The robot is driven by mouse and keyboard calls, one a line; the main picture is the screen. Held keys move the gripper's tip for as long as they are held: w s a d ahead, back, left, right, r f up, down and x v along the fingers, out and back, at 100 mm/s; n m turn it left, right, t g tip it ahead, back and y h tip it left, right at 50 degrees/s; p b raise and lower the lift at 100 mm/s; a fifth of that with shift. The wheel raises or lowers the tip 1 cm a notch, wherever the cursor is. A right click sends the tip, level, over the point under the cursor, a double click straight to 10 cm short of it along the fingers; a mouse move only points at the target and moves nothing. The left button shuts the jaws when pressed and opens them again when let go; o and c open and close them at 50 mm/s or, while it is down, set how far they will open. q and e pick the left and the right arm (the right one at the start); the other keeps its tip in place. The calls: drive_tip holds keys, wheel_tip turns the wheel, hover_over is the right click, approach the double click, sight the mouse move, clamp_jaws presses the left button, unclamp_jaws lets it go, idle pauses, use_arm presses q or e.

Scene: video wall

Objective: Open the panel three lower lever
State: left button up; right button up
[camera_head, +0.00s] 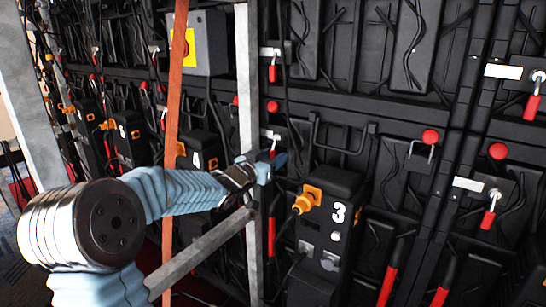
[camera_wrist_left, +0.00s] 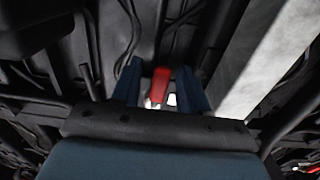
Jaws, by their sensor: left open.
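The box marked 3 (camera_head: 338,212) is black with orange plugs. Just up and left of it is a small latch with a red lever (camera_head: 273,148). My left gripper (camera_head: 275,163) is at this lever, its blue fingers pointing right toward the wall. In the left wrist view, a red lever (camera_wrist_left: 161,84) shows between the two open fingers (camera_wrist_left: 160,92), with a gap on each side. I cannot tell whether the fingertips touch it. Its lower part is hidden behind the gripper's body. My right gripper is not in view.
A pale metal upright (camera_head: 247,90) and a slanted bar (camera_head: 205,255) stand close to my left arm. A rust-coloured post (camera_head: 176,80) is further left. Another red lever (camera_head: 272,72) hangs above. Loose black cables cross the wall. More red levers (camera_head: 488,219) are at the right.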

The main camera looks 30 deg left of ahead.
use_arm(q)
drive_tip(key=shift+c, duration=0.4)
clamp_jaws()
